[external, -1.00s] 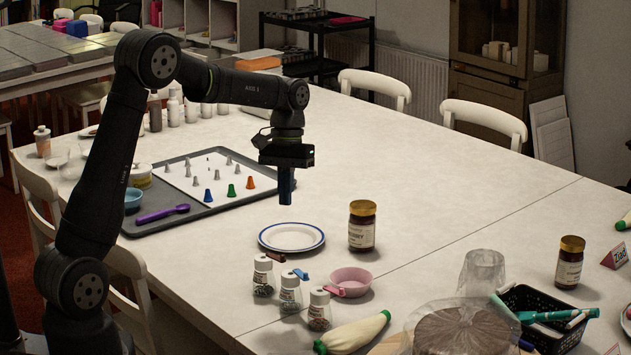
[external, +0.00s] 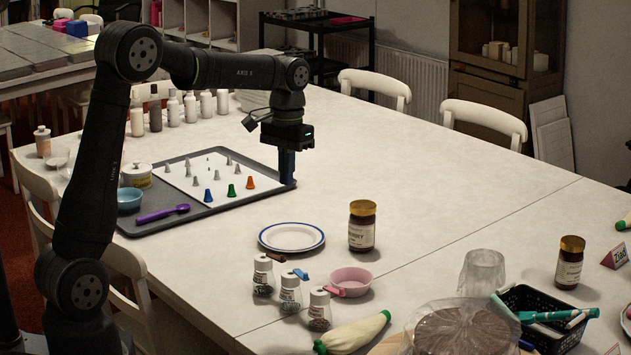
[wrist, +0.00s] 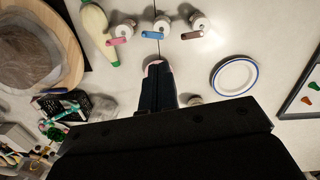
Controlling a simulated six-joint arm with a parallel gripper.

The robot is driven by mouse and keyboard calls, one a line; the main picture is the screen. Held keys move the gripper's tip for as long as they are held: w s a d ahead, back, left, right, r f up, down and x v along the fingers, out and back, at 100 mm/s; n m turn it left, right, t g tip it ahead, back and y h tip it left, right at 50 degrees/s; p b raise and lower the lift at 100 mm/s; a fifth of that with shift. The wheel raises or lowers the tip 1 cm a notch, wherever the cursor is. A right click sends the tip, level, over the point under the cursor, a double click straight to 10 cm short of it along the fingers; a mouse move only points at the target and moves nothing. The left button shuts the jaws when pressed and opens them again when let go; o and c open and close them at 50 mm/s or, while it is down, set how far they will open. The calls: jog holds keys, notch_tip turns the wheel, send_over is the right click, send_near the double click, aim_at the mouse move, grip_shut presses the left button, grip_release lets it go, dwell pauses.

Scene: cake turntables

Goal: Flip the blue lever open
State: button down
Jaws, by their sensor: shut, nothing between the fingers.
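The blue lever (external: 301,274) sticks out at the lid of the middle of three shaker jars (external: 290,293). It also shows in the wrist view (wrist: 152,35), lying across the jar's lid near the top. The jar beside it toward the back has a brown lever (external: 276,258); the one toward the front has a pink lever (external: 336,290). My gripper (external: 287,183) is shut and empty, pointing down. In the external view it appears by the tray's right corner, behind the jars and apart from them. In the wrist view its fingers (wrist: 157,75) partly cover the pink bowl.
A piping bag (external: 352,333) lies in front. A grey tray (external: 228,205) with piping tips is at left. The table's back right is clear.

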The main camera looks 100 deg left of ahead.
aim_at(293, 279)
jog(key=s+d+f+n+t, duration=0.1)
jog(key=s+f+n+t, duration=0.15)
jog(key=f+n, duration=0.6)
jog(key=s+f+n+t, duration=0.2)
jog(key=s+f+n, duration=0.15)
jog(key=n, duration=1.05)
jog(key=x, duration=0.9)
jog(key=shift+w+d, duration=0.1)
jog(key=w, duration=0.2)
jog(key=shift+w+d, duration=0.35)
jog(key=shift+w, duration=0.6)
